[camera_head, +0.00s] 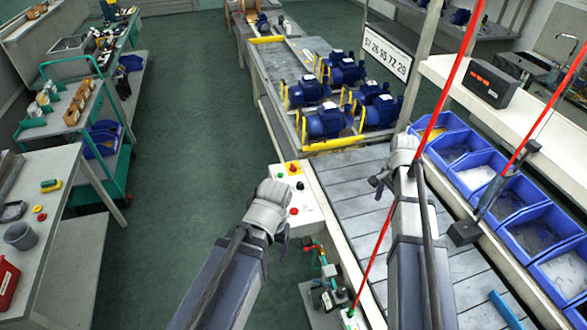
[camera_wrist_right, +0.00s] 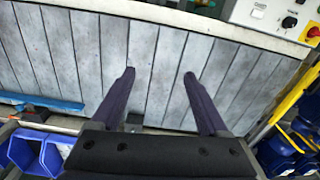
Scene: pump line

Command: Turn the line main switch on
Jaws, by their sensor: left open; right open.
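The control box (camera_head: 304,208) stands at the left edge of the slatted line, with a red button on a yellow plate, a green button and a black rotary knob (camera_head: 300,186). In the right wrist view the knob (camera_wrist_right: 289,22) is at the top right, beside the red button; which control is the main switch I cannot read. My left gripper (camera_head: 284,226) is beside the box and covers part of its left side. My right gripper (camera_head: 385,172) is over the slats, right of the box. In the right wrist view its fingers (camera_wrist_right: 160,76) are apart and empty.
Blue pumps (camera_head: 328,120) stand on the line beyond the box. Blue bins (camera_head: 482,170) line the right side, and a red cord (camera_head: 440,105) runs diagonally past my right arm. A green trolley (camera_head: 75,110) stands at the left. The floor (camera_head: 190,130) between is clear.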

